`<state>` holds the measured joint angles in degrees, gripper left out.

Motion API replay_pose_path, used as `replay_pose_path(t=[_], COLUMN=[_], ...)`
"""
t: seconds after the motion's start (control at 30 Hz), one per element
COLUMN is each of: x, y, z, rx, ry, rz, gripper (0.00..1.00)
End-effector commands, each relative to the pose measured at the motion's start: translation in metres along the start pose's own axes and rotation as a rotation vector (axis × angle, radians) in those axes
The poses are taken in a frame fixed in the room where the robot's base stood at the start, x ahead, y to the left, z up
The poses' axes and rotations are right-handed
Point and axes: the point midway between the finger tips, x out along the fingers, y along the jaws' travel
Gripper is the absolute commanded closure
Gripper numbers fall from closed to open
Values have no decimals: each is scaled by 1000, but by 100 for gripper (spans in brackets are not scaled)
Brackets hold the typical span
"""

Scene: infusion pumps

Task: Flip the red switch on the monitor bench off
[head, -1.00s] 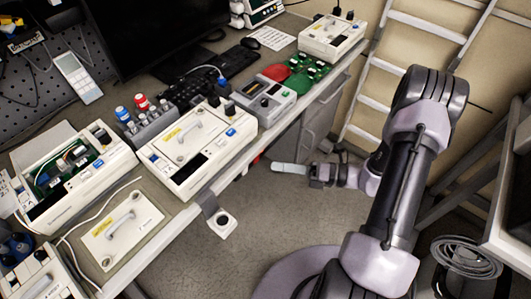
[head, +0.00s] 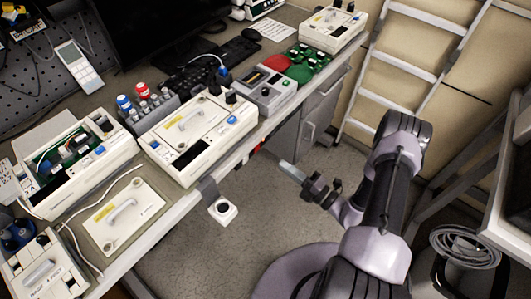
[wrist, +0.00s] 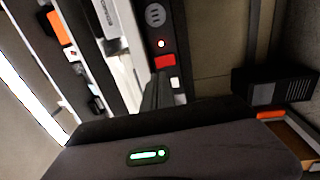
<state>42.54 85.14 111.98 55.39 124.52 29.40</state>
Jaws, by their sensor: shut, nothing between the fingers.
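A red switch (wrist: 165,61) sits on a dark panel in the wrist view, just below a small lit red light (wrist: 161,43). In the head view a small red patch (head: 259,147) shows under the front edge of the monitor bench (head: 178,213); I cannot tell if it is the switch. My gripper (head: 284,165) is shut and empty, in front of the bench and below its top, pointing up-left toward that edge. In the wrist view my gripper's fingers (wrist: 160,77) lie just below the switch; I cannot tell whether they touch it.
Infusion pumps (head: 200,132), a grey box (head: 265,92) and a keyboard (head: 210,65) stand on the bench. A ladder (head: 410,65) leans at the back right. The floor (head: 230,250) before the bench is clear.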

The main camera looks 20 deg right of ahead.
Motion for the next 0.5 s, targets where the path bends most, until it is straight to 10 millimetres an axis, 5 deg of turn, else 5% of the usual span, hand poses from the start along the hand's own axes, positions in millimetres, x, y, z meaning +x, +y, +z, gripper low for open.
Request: replay_pose_path(t=[0.3, 0.5], x=[65, 85], y=[-3, -1], z=[-1, 0], rx=[-1, -1], ry=[4, 1], rz=[1, 0], gripper=[100, 100])
